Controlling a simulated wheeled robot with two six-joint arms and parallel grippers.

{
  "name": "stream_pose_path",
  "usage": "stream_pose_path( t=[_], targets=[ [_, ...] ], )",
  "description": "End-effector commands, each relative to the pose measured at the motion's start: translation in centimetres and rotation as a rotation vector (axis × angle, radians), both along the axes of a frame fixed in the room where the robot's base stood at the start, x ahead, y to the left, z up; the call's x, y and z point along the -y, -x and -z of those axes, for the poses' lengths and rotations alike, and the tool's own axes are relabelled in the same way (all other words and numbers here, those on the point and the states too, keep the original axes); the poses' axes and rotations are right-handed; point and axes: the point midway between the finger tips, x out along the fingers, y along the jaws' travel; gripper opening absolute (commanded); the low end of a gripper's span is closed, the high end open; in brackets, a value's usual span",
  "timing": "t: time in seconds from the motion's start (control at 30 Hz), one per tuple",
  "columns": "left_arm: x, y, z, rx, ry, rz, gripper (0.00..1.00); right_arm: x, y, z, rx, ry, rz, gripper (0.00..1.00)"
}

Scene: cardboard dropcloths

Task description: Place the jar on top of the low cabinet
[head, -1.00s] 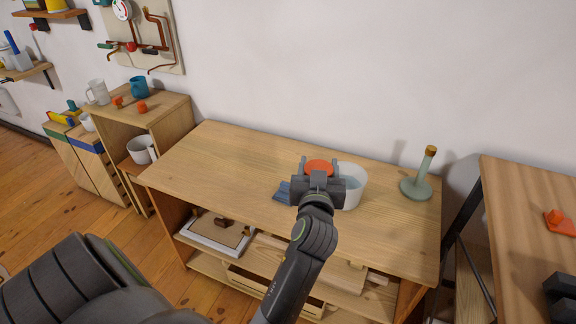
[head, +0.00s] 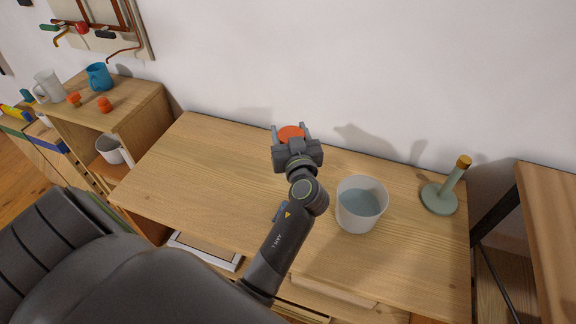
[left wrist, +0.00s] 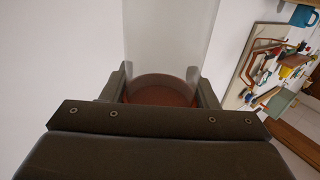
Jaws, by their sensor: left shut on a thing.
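The jar is clear with an orange-red end. That end (head: 291,133) shows between the fingers of my left gripper (head: 291,136) in the head view. In the left wrist view the jar's clear wall (left wrist: 170,45) stands between the two fingers, with its reddish end near the palm. My left gripper is shut on the jar, over the back part of the low cabinet's wooden top (head: 215,165). From these views I cannot tell whether the jar touches the top. My right gripper is not in view.
A white bucket (head: 361,205) stands on the cabinet top right of my left arm, with a green candlestick-like stand (head: 440,198) further right. The top's left part is clear. Mugs (head: 98,77) stand on the left shelf unit.

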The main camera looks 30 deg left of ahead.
Motion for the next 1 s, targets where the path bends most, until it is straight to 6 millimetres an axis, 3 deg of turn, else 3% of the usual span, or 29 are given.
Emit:
stream_pose_path(
  t=[0.1,0.5,0.97,1.0],
  targets=[
    [0.0,0.0,2.6,-0.006,-0.001,0.0,0.16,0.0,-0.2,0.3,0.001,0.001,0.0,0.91],
    [0.0,0.0,7.3,-0.003,-0.001,0.001,0.16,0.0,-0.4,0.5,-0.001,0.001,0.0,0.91],
    [0.0,0.0,8.3,0.001,0.0,0.001,0.16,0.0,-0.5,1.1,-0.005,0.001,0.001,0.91],
    [0.0,0.0,8.1,0.001,0.001,0.001,0.59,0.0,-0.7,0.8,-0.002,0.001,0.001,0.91]
  ],
)
